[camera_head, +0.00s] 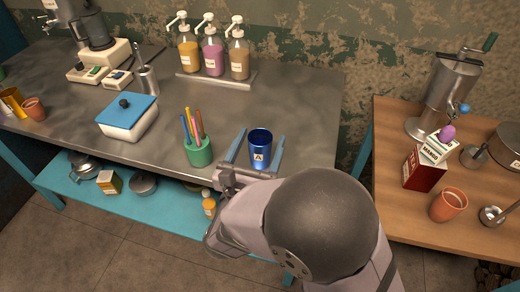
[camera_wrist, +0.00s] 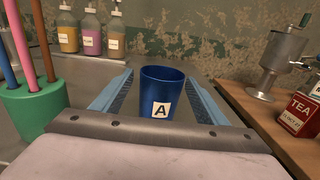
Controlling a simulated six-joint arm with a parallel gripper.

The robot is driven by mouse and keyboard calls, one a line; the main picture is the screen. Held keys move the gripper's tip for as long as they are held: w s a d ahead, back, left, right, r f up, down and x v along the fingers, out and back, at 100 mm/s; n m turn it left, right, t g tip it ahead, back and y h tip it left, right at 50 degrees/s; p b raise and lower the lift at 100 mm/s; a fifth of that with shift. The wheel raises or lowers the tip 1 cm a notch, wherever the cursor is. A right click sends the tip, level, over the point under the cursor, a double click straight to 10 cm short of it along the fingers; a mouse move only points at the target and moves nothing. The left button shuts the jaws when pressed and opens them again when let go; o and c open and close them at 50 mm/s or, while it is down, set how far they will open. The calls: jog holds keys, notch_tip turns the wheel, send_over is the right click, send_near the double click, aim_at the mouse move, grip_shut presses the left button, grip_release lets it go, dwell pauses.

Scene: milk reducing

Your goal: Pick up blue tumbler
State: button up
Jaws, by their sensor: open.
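The blue tumbler (camera_head: 260,146) stands upright near the front right of the metal counter. It has a white label with the letter A. In the wrist view the tumbler (camera_wrist: 163,92) stands between the two blue fingers of my gripper (camera_wrist: 158,98). My gripper (camera_head: 259,143) is open around the tumbler, with one finger on each side and a visible gap on both sides. The lower front of the tumbler is partly hidden by the gripper's palm in the wrist view.
A green cup with colored sticks (camera_head: 199,150) stands just left of my gripper. A white box with blue lid (camera_head: 127,117) is further left. Syrup pump bottles (camera_head: 212,55) stand at the back. A wooden table (camera_head: 398,125) with a red carton (camera_head: 424,171) is right.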

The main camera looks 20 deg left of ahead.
aim_at(263, 136)
jog(key=shift+w, duration=1.75)
jog(key=shift+c, duration=0.7)
jog(key=c, duration=1)
jog(key=shift+r, duration=0.1)
notch_tip(263, 136, up, 10)
jog(key=shift+f+p, duration=0.1)
jog(key=shift+p, duration=0.4)
